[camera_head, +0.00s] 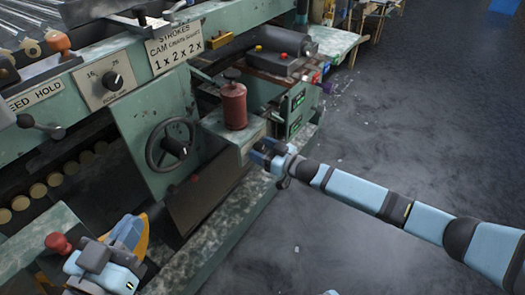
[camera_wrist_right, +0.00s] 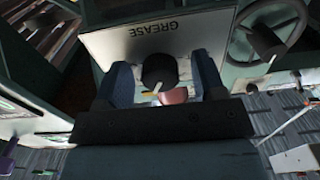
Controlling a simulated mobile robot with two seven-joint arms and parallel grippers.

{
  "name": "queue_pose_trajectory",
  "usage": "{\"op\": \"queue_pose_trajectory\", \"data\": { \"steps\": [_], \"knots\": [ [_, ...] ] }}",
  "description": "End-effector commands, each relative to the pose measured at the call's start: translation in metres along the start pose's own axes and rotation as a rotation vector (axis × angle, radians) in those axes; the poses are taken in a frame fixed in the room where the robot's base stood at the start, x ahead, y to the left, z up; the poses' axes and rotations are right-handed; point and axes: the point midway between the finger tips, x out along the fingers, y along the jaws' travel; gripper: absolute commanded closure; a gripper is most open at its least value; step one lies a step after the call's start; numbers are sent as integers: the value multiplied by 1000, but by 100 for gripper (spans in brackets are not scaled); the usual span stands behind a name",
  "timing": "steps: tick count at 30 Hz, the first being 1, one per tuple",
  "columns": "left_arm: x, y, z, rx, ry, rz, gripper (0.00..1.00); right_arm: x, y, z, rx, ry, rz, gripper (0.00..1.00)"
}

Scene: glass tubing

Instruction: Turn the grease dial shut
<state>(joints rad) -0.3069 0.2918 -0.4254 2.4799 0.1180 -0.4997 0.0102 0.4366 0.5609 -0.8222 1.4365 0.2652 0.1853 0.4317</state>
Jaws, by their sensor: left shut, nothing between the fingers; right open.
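The grease dial (camera_wrist_right: 159,70) is a black round knob with a pale pointer mark, on a white plate lettered GREASE (camera_wrist_right: 155,32), which appears upside down in the right wrist view. My right gripper (camera_wrist_right: 164,78) is open, with one blue finger on each side of the dial; I cannot tell whether they touch it. In the head view my right gripper (camera_head: 264,153) is at the green box below the red canister (camera_head: 234,106), and the dial is hidden there. My left gripper (camera_head: 128,230) is shut and empty at the lower left.
A spoked handwheel (camera_head: 171,145) stands left of the box and also shows in the right wrist view (camera_wrist_right: 270,30). Another black dial (camera_head: 113,81) sits on a plate higher on the machine. A red knob (camera_head: 59,243) is near my left arm. The floor at right is mostly clear.

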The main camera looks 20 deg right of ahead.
Motion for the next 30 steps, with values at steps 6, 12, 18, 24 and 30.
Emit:
{"op": "queue_pose_trajectory", "data": {
  "steps": [6,12,18,24,30],
  "knots": [
    [0,0,-1,1,3,0,100,0,0,0,0,0,0,60],
    [0,0,-1,-2,2,-1,100,0,0,0,0,0,0,86],
    [-1,1,-2,-10,-5,0,100,0,0,-1,-21,0,0,86],
    [-3,4,-3,-50,-29,3,100,0,-1,-2,-105,-1,-1,86],
    [-5,11,-6,-129,-63,5,100,0,0,-3,-260,-1,0,86]
  ]
}}
